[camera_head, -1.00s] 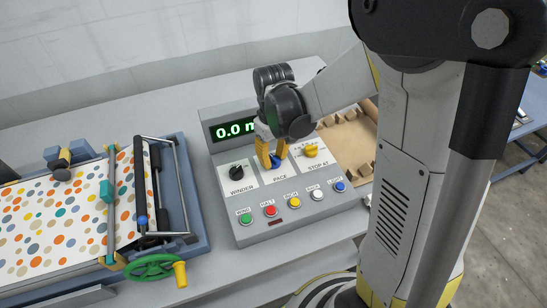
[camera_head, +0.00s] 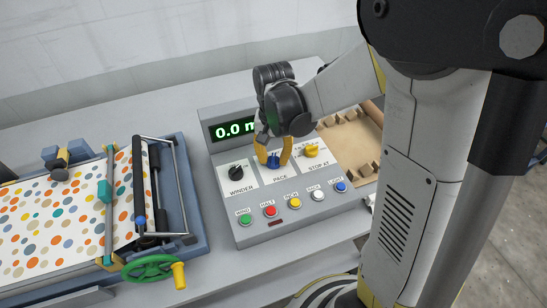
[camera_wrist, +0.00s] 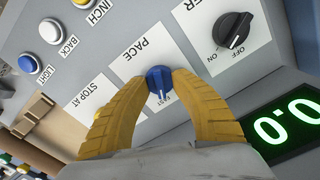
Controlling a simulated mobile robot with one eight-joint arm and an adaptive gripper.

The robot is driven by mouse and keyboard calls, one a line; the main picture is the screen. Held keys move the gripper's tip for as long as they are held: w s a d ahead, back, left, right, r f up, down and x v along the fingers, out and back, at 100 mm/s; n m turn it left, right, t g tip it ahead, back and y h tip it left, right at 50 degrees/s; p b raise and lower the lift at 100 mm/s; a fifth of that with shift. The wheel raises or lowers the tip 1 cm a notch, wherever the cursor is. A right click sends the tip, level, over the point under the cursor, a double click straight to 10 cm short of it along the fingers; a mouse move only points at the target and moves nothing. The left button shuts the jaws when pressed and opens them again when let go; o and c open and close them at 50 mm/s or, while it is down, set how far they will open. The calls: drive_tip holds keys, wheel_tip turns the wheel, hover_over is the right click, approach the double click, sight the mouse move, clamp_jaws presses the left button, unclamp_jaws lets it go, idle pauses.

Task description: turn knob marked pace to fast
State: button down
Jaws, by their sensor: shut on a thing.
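The blue PACE knob (camera_head: 273,160) is on the middle white plate of the grey control box (camera_head: 216,159). My gripper (camera_head: 273,162) comes down from above with its yellow fingers on either side of the knob. In the wrist view, the blue knob (camera_wrist: 159,79) sits between the two fingertips (camera_wrist: 160,80), shut on its sides. A small label, partly legible as FAST, shows beside the knob's lower end there. The fingers hide part of the PACE plate, so the rest of its scale cannot be read.
The black WINDER knob (camera_head: 236,172) is to the left and the yellow STOP AT knob (camera_head: 311,150) close on the right. Several coloured push buttons, including red HALT (camera_head: 269,211), line the front. A green display (camera_head: 232,130) reads 0.0.

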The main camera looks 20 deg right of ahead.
sight(273, 158)
drive_tip(key=shift+s+m, duration=0.1)
drive_tip(key=shift+m, duration=0.3)
drive_tip(key=c, duration=0.9)
unclamp_jaws()
drive_tip(key=shift+c, duration=0.2)
wheel_tip(273, 158, up, 12)
